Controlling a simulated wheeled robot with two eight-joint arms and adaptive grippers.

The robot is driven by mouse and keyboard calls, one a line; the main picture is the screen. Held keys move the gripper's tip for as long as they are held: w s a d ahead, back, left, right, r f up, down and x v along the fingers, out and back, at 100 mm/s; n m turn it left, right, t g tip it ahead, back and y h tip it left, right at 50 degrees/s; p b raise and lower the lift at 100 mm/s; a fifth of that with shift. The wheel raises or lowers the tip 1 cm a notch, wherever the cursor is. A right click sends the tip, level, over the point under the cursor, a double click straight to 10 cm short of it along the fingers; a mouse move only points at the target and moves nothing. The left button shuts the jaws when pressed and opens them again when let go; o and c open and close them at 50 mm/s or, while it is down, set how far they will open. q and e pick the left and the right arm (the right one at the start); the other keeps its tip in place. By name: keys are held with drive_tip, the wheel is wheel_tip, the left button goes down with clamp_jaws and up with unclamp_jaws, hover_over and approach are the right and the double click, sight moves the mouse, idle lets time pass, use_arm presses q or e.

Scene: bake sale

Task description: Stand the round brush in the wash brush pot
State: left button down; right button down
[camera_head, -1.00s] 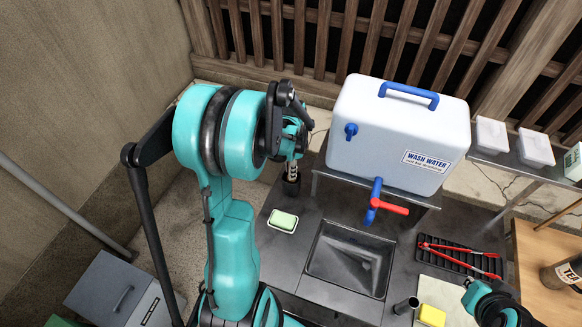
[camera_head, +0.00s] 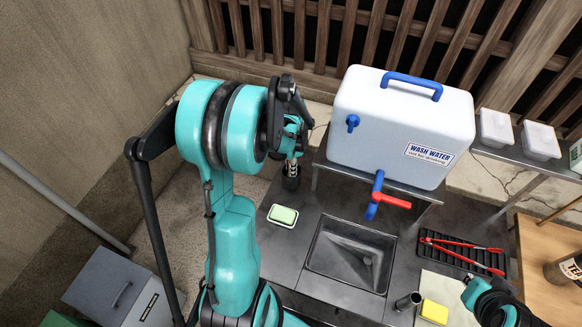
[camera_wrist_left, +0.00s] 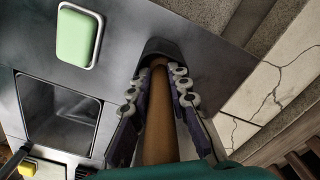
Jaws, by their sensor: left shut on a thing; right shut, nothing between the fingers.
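My left gripper (camera_head: 292,160) is shut on the round brush, just above the dark wash brush pot (camera_head: 291,183) at the back left of the counter. In the left wrist view the brush's brown wooden handle (camera_wrist_left: 160,120) lies between the fingers. It runs to the opening of the dark pot (camera_wrist_left: 178,48). The brush's far end is hidden, and I cannot tell how deep it sits inside. In the head view the gripper and arm largely cover the brush. My right gripper (camera_head: 468,282) is at the lower right, shut and empty, seen only partly.
A green soap in a dish (camera_head: 283,215) lies before the pot. The sink (camera_head: 350,255) is right of it, below the wash water tank (camera_head: 400,130) with its red tap. Red tongs on a black rack (camera_head: 462,251) and a yellow sponge (camera_head: 434,312) lie at right.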

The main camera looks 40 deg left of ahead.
use_arm(q)
drive_tip(key=shift+f+b, duration=0.3)
drive_tip(key=shift+f, duration=0.05)
drive_tip(key=c, duration=1.4)
unclamp_jaws()
drive_tip(key=shift+o, duration=0.2)
drive_tip(key=shift+r, duration=0.1)
wheel_tip(320, 180, up, 14)
drive_tip(key=p, duration=1)
